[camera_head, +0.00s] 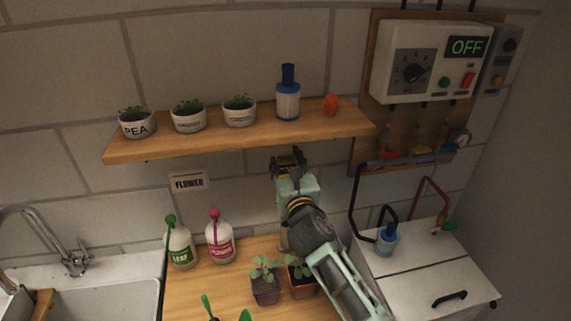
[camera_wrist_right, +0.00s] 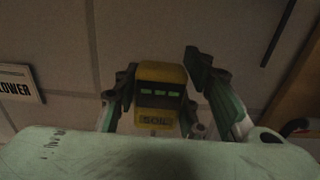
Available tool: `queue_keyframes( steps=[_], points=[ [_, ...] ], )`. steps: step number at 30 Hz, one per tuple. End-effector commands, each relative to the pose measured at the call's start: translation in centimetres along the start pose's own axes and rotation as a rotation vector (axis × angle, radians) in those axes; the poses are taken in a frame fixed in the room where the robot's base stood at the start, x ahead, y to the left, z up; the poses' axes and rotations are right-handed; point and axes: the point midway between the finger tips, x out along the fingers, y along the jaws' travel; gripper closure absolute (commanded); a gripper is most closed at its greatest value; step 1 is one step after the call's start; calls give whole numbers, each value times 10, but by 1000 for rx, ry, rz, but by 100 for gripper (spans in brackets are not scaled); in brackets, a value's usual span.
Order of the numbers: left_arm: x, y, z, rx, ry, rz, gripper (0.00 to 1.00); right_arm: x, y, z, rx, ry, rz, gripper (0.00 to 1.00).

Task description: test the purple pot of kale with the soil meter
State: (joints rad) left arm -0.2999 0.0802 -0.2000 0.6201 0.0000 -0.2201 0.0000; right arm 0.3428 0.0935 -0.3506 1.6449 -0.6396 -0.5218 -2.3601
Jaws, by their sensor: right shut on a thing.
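My right gripper (camera_head: 288,160) is raised against the wall, just under the wooden shelf, and is shut on the soil meter. In the right wrist view the soil meter (camera_wrist_right: 160,95) is a yellow block with a dark face, green display marks and the word SOIL, between the fingers of the right gripper (camera_wrist_right: 165,90). Its probe is hidden. A dark purplish pot (camera_head: 265,293) with a leafy seedling stands on the wooden counter, below and left of the gripper. My left gripper is not in view.
A terracotta-coloured pot (camera_head: 302,285) stands beside the purple one, close to my right forearm. Two white bottles (camera_head: 180,248) (camera_head: 220,243) stand on the counter. The shelf (camera_head: 240,137) holds several small items. A sink is left, a white box right.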

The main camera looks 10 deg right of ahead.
Motion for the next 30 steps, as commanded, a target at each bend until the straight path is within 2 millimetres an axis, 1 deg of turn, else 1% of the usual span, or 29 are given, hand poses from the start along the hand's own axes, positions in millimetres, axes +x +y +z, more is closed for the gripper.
queue_keyframes(
  steps=[1, 4, 12, 16, 26, 29, 30],
  points=[
    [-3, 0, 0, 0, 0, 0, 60, 0, 0, 3, 0, 0, 0, 90],
    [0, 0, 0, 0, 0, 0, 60, 0, 0, -2, -1, 0, 0, 90],
    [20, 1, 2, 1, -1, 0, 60, 0, 0, -30, -1, 0, 0, 90],
    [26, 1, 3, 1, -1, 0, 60, 0, 0, -39, -1, 0, 0, 90],
    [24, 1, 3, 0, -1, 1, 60, -1, 0, -38, 0, -1, 0, 90],
    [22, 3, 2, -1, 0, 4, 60, -8, -3, -38, -1, 0, 0, 90],
    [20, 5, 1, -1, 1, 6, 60, -13, -6, -37, -1, -1, 1, 90]
  ],
)
